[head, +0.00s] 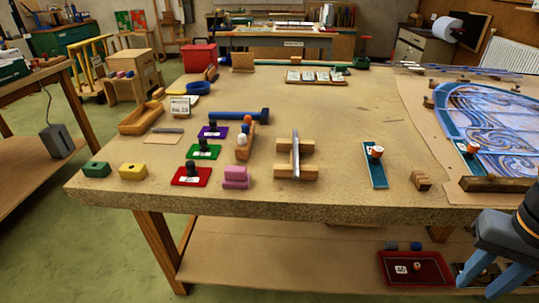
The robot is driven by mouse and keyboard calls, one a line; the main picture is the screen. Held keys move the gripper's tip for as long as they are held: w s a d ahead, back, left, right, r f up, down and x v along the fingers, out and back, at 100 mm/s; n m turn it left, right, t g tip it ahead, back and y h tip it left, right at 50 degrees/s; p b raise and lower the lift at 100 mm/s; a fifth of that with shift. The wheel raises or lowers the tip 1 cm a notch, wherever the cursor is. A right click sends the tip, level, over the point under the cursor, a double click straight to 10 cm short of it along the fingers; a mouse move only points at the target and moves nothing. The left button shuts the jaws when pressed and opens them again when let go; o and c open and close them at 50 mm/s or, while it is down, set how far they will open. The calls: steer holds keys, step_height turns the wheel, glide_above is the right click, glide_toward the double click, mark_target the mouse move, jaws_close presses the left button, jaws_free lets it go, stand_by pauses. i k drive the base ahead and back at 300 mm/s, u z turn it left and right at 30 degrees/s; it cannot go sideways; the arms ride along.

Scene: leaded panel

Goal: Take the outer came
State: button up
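A grey metal strip (296,158) stands on edge across two wooden blocks (312,170) near the middle of the workbench; it looks like a came, but I cannot tell whether it is the outer one. Several thin grey strips (450,69) lie at the far right, too small to tell apart. The leaded panel (495,115), with blue and white swirls, lies on the right of the bench and is cut off by the picture edge.
Near the strip are a pink block (236,177), a blue-handled hammer (238,116) and red, green and purple plates with dark knobs. A teal tray (374,168) stands to the right. The bench's back middle is fairly clear.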

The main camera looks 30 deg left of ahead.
mark_target(295, 175)
steer(key=u, duration=1.3)
steer(key=i, duration=0.2)
steer(key=u, duration=0.05)
steer(key=k, duration=0.5)
steer(key=z, duration=0.35)
steer(key=i, duration=0.55)
steer(key=u, duration=0.05)
